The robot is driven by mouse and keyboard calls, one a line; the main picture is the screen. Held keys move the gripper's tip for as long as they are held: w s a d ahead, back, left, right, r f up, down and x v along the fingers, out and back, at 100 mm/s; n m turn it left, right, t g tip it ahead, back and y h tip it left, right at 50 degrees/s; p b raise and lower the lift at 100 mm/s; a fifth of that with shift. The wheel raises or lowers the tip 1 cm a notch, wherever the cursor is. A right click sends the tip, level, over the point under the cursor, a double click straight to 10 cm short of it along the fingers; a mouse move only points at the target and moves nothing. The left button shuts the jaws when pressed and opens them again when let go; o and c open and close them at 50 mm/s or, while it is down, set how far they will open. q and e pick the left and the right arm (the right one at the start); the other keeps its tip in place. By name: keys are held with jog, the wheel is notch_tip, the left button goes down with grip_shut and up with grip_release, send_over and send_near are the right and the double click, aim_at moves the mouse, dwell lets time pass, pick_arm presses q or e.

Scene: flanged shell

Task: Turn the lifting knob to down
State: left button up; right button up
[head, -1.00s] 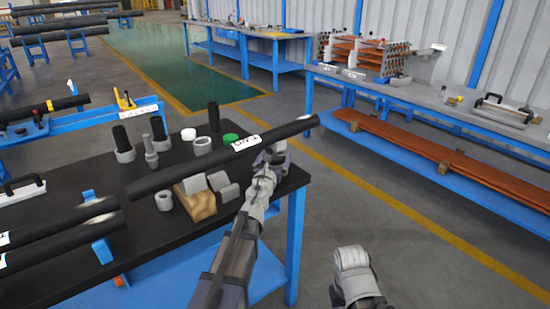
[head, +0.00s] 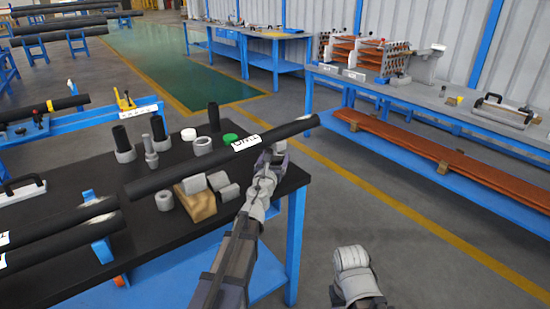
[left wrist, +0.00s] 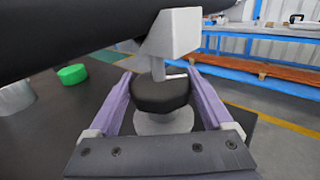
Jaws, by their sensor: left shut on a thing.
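The knob (left wrist: 160,92) is a black, faceted piece on a round grey base (left wrist: 165,122), under a black pipe (left wrist: 75,35) in the left wrist view. My left gripper (left wrist: 160,88) has its purple fingers on both sides of the knob and is shut on it. A light grey block with a short pin (left wrist: 172,35) stands above the knob. In the head view my left gripper (head: 272,160) is at the right end of the dark table, below the pipe (head: 190,168); the knob is hidden there. My right arm shows at the bottom, but I cannot see its gripper.
The dark table (head: 150,245) also holds a wooden block (head: 196,203), grey fittings, a green cap (head: 230,138) and several black cylinders. A blue bench (head: 440,115) with tools stands at the right. The floor between is clear.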

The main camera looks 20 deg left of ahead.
pick_arm(q)
jog(key=shift+y, duration=0.3)
jog(key=n+g+y, duration=0.1)
jog(key=n+y, duration=0.1)
jog(key=y, duration=0.1)
jog(key=n+g+y, duration=0.1)
jog(key=n+y, duration=0.2)
jog(key=y, duration=0.1)
jog(key=shift+w+d, duration=0.15)
jog(key=n+g+y, duration=0.5)
jog(key=g+y, duration=0.1)
jog(key=shift+w+n, duration=0.15)
jog(key=shift+n, duration=0.25)
jog(key=n+g+y, duration=0.1)
jog(key=n+g, duration=0.1)
jog(key=g, duration=0.1)
jog(key=n+g+y, duration=0.2)
jog(key=g, duration=0.1)
jog(key=shift+g, duration=0.3)
jog(key=n+g, duration=0.3)
jog(key=g, duration=0.1)
jog(key=shift+g, duration=0.3)
jog(key=shift+s+n+g, duration=0.2)
jog(key=shift+n+g, duration=0.8)
jog(key=shift+g, duration=0.6)
jog(key=o, duration=1.2)
jog(key=shift+s, duration=0.1)
jog(key=shift+c, duration=0.2)
